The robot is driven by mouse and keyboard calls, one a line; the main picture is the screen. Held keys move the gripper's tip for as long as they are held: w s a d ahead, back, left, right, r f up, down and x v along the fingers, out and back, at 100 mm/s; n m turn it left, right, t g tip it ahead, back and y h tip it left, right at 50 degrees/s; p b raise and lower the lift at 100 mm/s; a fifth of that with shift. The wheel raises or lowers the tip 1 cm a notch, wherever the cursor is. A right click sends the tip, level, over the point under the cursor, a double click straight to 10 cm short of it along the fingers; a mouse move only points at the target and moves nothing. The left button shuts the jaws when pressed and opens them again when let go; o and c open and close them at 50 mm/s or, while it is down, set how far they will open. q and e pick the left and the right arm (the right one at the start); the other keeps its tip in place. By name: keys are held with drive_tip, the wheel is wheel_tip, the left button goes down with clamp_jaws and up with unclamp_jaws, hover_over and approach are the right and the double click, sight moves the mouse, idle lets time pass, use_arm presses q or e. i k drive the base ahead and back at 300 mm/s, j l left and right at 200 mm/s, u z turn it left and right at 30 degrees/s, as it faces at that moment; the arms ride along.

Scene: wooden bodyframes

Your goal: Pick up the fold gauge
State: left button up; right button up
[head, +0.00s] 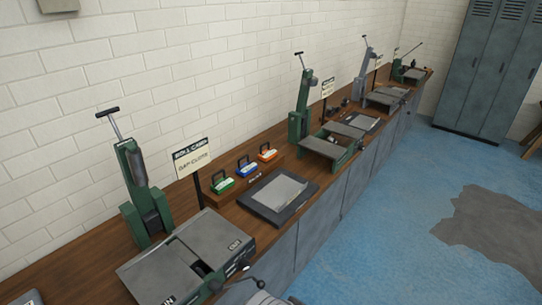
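I cannot tell for sure which thing is the fold gauge. Three small handled blocks stand in a row on a wooden rack on the bench: a green one (222,183), a blue one (246,167) and an orange one (267,153). Their labels are too small to read. A flat grey plate on a dark base (279,194) lies just in front of them. Neither of my grippers can be made out in the head view.
A long wooden bench (70,272) runs along the white brick wall. Green upright machines stand on it, one near (146,200) and one farther back (303,112). A sign (191,159) stands beside the near one. Grey lockers (488,70) are at the back right. The blue floor (390,235) is open.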

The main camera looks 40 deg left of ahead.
sight(246, 168)
drive_tip(key=i+u, duration=0.2)
drive_tip(key=i, duration=0.3)
drive_tip(key=i+l+u, duration=0.2)
drive_tip(key=i, duration=0.3)
drive_tip(key=i+l+u, duration=0.2)
drive_tip(key=i, duration=0.25)
drive_tip(key=i+u, duration=0.15)
drive_tip(key=u, duration=0.25)
drive_tip(key=i+l+u, duration=0.1)
drive_tip(key=u, duration=0.3)
drive_tip(key=i+l+u, duration=0.1)
drive_tip(key=u, duration=0.3)
drive_tip(key=i+l+u, duration=0.2)
drive_tip(key=u, duration=0.2)
drive_tip(key=i+u, duration=0.1)
drive_tip(key=u, duration=0.3)
drive_tip(key=i+l+u, duration=0.1)
drive_tip(key=u, duration=0.3)
drive_tip(key=i+l+u, duration=0.1)
drive_tip(key=u, duration=0.3)
drive_tip(key=l+u, duration=0.15)
drive_tip(key=u, duration=0.3)
drive_tip(key=i+l+u, duration=0.25)
drive_tip(key=l+u, duration=0.25)
drive_tip(key=j, duration=0.1)
